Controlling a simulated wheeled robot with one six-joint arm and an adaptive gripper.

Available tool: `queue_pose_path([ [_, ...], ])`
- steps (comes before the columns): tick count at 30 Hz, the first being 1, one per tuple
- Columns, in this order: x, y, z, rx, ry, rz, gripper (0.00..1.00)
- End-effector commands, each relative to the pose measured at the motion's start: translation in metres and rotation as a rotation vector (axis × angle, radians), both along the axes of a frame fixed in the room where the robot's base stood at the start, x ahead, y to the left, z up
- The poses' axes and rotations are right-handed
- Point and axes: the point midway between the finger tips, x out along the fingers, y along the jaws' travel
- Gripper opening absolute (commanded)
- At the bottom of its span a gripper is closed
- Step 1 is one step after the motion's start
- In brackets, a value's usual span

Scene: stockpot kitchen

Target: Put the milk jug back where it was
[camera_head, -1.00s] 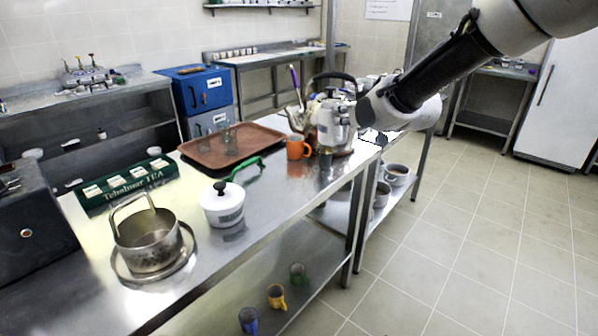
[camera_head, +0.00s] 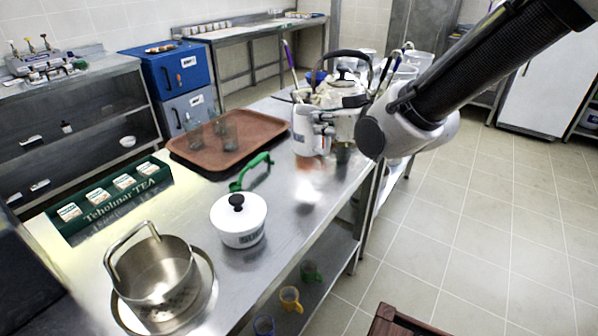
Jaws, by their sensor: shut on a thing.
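My gripper (camera_head: 322,130) is above the far right part of the steel counter, at the end of the arm coming from the upper right. It is shut on a pale, whitish vessel (camera_head: 305,138), which I take for the milk jug. The gripper and glare hide part of it, and I cannot tell whether its base touches the counter. A kettle with a dark arched handle (camera_head: 347,82) stands close behind the gripper.
A brown tray (camera_head: 190,153) with glasses lies left of the gripper. A white lidded pot (camera_head: 238,222), a green handle (camera_head: 250,172), a steel pot (camera_head: 152,270) and a green tea box (camera_head: 110,205) stand nearer. Mugs are on the lower shelf. A dark red wooden piece (camera_head: 395,322) shows at the bottom.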

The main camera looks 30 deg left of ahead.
Motion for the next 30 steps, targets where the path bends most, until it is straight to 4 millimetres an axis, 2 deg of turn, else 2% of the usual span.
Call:
queue_pose_path([
  [5, 0.000, -0.004, -0.015, 0.011, -0.007, -0.006, 0.00],
  [9, 0.001, -0.003, -0.041, 0.014, -0.009, -0.006, 0.00],
  [14, 0.001, -0.003, -0.059, 0.015, -0.010, -0.006, 0.00],
  [21, 0.001, -0.003, -0.094, 0.015, -0.010, -0.006, 0.00],
  [30, 0.001, -0.003, -0.099, 0.018, -0.011, -0.006, 0.00],
])
